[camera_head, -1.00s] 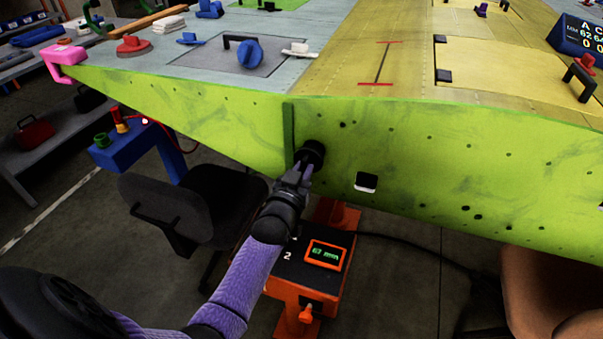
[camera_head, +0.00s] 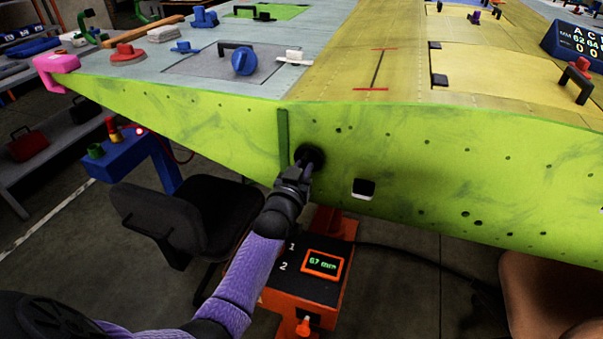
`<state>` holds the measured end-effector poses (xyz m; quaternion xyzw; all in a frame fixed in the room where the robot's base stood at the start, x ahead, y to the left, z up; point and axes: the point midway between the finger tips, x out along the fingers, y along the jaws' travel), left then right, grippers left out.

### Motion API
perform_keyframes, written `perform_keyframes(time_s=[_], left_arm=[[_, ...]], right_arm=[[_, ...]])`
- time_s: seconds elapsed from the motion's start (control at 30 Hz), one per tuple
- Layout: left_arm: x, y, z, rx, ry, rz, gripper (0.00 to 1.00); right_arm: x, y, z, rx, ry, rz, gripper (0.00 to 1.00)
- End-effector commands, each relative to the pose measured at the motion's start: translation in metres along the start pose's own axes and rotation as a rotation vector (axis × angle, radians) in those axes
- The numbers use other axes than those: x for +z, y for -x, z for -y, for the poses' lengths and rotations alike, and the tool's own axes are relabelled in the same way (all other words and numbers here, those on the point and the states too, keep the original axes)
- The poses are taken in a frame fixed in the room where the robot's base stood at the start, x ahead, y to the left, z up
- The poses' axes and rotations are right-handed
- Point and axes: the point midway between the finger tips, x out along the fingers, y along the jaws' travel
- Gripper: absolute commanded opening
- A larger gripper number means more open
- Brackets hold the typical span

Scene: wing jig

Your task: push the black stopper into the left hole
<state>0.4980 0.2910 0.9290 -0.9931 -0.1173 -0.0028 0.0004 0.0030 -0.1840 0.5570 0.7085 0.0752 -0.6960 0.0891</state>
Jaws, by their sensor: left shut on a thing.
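The black stopper (camera_head: 312,154) is a dark round piece at the green wing face (camera_head: 400,150), just right of a vertical green strip (camera_head: 283,138). My left gripper (camera_head: 305,170) is shut on it, reaching up from below left. The stopper lies against the face or partly in it; the left hole is hidden behind it, so its depth is unclear. Right of it, a black and white square opening or piece (camera_head: 364,189) shows in the face. My right gripper is not in view.
An orange stand with a display reading 67 mm (camera_head: 322,262) is below the wing, close to my left arm. A black chair (camera_head: 175,220) and a blue stand (camera_head: 135,155) are at left. Tools lie on top of the wing, including a blue round knob (camera_head: 245,61).

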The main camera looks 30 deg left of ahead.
Motion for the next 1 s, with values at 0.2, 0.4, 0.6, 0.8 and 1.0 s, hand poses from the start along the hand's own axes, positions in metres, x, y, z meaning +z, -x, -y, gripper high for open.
perform_keyframes(time_s=[0.2,0.4,0.6,0.8,1.0], left_arm=[[0.0004,-0.0067,0.0,0.0,0.0,-0.002,0.0],[-0.0007,-0.007,0.0,0.0,0.0,-0.002,0.0],[-0.0005,-0.0069,0.0001,0.0,0.0,-0.001,0.56],[-0.0003,-0.0068,0.0001,0.0,0.0,-0.001,0.61],[-0.0001,-0.0063,0.0001,0.0,0.0,0.0,0.61]], right_arm=[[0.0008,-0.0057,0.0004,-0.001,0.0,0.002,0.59],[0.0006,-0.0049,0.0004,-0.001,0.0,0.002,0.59],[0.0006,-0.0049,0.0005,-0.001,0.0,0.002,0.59],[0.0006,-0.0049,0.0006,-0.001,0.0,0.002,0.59],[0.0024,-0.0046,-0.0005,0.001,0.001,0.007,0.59]])
